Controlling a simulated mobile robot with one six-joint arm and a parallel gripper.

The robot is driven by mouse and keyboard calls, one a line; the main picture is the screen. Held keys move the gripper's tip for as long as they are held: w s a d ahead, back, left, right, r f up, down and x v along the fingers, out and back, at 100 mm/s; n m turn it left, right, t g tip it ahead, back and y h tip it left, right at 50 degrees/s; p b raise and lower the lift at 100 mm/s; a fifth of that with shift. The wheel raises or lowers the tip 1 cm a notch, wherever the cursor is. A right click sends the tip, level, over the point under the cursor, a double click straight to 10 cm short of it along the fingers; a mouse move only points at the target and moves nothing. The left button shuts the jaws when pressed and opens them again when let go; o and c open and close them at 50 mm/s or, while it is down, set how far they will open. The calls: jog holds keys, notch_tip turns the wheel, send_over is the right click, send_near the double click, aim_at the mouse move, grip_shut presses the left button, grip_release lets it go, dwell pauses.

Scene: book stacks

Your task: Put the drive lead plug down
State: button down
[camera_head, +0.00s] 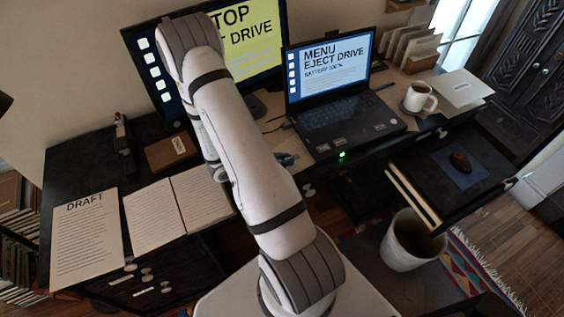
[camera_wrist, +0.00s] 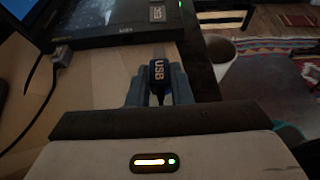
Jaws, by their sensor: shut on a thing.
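The drive lead plug (camera_wrist: 157,77) is black, marked "USB", and sits between the blue fingers of my gripper (camera_wrist: 158,88) in the wrist view. My gripper is shut on it, with a dark lead running back from the plug. The plug is near the front edge of the black laptop (camera_wrist: 115,30); I cannot tell whether it touches the desk. In the head view my gripper (camera_head: 287,159) shows only partly beside my arm, left of the laptop (camera_head: 345,115), and the plug cannot be made out there. The laptop screen reads "EJECT DRIVE".
A grey connector (camera_wrist: 61,57) on a cable is at the laptop's left side. An open notebook (camera_head: 155,215) and a draft sheet (camera_head: 85,235) lie on the left of the desk. A mug (camera_head: 420,97) stands right of the laptop. A bin (camera_head: 410,245) stands below the desk.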

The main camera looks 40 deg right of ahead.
jog(key=shift+f, duration=0.6)
jog(key=shift+f+b, duration=0.45)
jog(key=shift+b, duration=0.05)
jog(key=shift+f, duration=0.2)
jog(key=c, duration=1.3)
grip_release()
